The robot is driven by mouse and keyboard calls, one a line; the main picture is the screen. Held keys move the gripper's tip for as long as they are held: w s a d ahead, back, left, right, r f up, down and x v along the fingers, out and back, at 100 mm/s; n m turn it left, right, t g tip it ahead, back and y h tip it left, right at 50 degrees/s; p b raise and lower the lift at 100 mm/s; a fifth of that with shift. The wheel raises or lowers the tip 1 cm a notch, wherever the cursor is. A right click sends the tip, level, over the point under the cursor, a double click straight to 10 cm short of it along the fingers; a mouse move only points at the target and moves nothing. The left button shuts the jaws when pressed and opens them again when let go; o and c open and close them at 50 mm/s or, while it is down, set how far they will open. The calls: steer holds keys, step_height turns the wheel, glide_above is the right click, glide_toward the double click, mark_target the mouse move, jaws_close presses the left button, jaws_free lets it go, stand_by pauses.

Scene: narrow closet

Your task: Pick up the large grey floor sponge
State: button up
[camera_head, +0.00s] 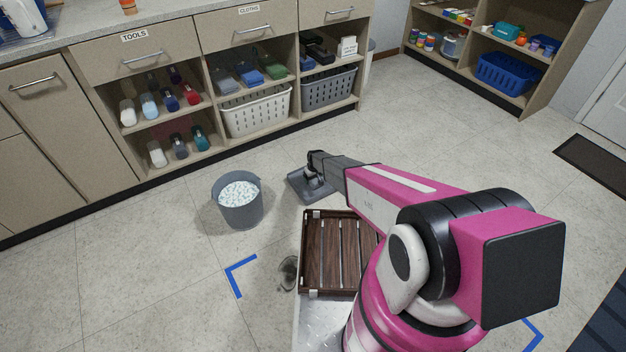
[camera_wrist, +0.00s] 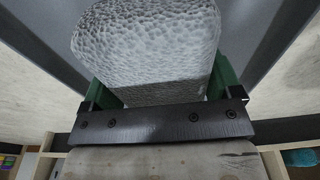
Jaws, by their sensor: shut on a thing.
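The large grey floor sponge (camera_wrist: 150,45) fills the upper middle of the wrist view. It has a pitted, porous surface. My gripper (camera_wrist: 160,88) has its green fingers on both sides of it and is shut on it. In the head view my gripper (camera_head: 314,178) is low over a flat grey tray (camera_head: 300,190) on the floor. The sponge is mostly hidden there by my wrist, and I cannot tell whether it still touches the tray.
A grey bucket (camera_head: 240,209) of whitish contents stands left of the tray. Cabinets with baskets (camera_head: 257,112) line the back.

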steer(key=shift+s+r, duration=0.1)
steer(key=shift+r, duration=0.45)
step_height(320, 180, up, 3)
steer(key=shift+f, duration=0.15)
steer(key=w+a+r, duration=0.3)
steer(key=a+r, duration=0.3)
steer(key=a, duration=0.5)
steer(key=shift+r, duration=0.3)
steer(key=shift+o, duration=0.4)
steer(key=shift+w+a, duration=0.1)
